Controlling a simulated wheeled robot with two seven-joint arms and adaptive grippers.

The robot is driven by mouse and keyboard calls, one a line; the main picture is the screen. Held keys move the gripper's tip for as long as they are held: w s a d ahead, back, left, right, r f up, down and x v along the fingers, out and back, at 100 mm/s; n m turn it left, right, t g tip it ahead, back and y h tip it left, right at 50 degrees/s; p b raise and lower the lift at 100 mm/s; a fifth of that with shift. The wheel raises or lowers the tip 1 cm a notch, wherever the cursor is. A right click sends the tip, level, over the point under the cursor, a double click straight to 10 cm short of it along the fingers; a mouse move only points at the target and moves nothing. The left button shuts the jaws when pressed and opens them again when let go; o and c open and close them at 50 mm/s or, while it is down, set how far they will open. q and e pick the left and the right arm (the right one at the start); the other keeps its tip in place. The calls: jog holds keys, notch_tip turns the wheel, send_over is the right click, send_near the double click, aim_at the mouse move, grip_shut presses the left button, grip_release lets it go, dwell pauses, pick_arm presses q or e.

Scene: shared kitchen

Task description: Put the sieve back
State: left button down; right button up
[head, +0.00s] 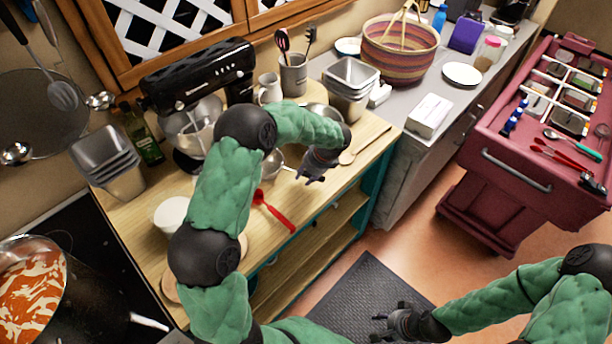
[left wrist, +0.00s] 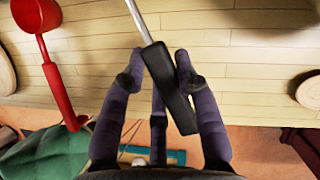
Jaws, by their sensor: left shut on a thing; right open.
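My left gripper (head: 312,173) is low over the front part of the wooden counter. In the left wrist view it (left wrist: 160,62) is shut on a black handle (left wrist: 168,85) with a thin silver shaft that runs out of the top of the frame. In the head view a round metal piece (head: 275,159) shows just left of this gripper, partly behind my arm. It looks like the sieve's bowl, but its mesh is not clear. My right gripper (head: 396,322) is open and empty, low over the dark floor mat.
A red ladle (head: 272,209) lies on the counter left of my left gripper; it also shows in the left wrist view (left wrist: 56,78). A wooden spoon (head: 362,146) lies to the right. The stand mixer (head: 195,78), metal tins (head: 350,78) and utensil crock (head: 293,76) stand behind.

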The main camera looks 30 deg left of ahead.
pick_arm(q)
jog(key=shift+f, duration=0.1)
jog(key=c, duration=0.9)
grip_release()
jog(key=shift+c, duration=0.2)
